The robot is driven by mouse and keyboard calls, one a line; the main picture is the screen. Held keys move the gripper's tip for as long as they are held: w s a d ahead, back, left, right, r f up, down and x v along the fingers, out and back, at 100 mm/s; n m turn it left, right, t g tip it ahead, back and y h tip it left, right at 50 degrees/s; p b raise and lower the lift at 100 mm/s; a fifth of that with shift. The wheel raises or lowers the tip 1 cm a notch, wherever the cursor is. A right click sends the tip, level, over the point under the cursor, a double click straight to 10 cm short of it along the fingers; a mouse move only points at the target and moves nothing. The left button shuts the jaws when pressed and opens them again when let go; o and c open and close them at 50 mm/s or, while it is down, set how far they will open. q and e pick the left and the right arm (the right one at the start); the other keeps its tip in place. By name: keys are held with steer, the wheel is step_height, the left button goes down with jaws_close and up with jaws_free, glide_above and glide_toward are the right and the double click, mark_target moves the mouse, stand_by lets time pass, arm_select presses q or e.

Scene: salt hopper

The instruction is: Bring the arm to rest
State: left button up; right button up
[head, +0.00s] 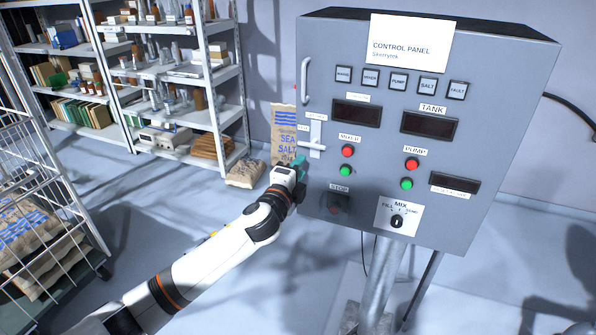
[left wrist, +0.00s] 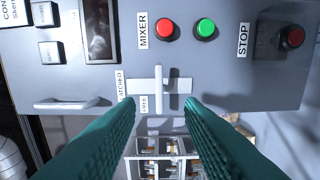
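My left arm reaches in from the lower left in the head view. Its left gripper (head: 297,163) is at the left edge of the grey control panel (head: 400,70), close to a white latch handle (head: 312,146). In the left wrist view two teal fingers (left wrist: 160,108) stand wide apart, with nothing between them but the latch handle (left wrist: 160,87) beyond their tips. The handle looks apart from both fingers. My right gripper is not in view.
The panel has red and green buttons (head: 347,151), a stop button (head: 337,204) and a mix knob (head: 397,221), and stands on a metal post (head: 378,285). Shelves (head: 180,90) stand behind left, a wire cage (head: 30,200) at the left. A salt bag (head: 284,130) leans behind the gripper.

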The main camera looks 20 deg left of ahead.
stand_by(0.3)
arm_select(q)
steer(key=s+a+f+n+g+b, duration=0.1)
steer(key=s+f+n+g, duration=0.1)
steer(key=f, duration=0.9)
steer(key=s+a+f+n+g+y, duration=0.1)
steer(key=s+a+f+n+g, duration=0.15)
steer(key=f, duration=0.85)
steer(key=s+a+f+n+g+b, duration=0.1)
steer(key=s+f+n+g, duration=0.15)
steer(key=f, duration=0.85)
steer(key=s+f+n+g, duration=0.3)
steer(key=s+f+g, duration=0.1)
steer(key=s+f, duration=1.45)
steer(key=s+d+f+n+g, duration=0.1)
steer(key=s+f, duration=0.4)
steer(key=s, duration=0.6)
steer(key=s+d+f+n+g+b, duration=0.1)
steer(key=s+f+n+g, duration=0.2)
steer(key=s, duration=0.8)
steer(key=s+d+f+n+g+b, duration=0.1)
steer(key=s+f+n+g, duration=0.1)
steer(key=s+f, duration=0.6)
steer(key=s, duration=0.3)
steer(key=shift+s+d, duration=0.2)
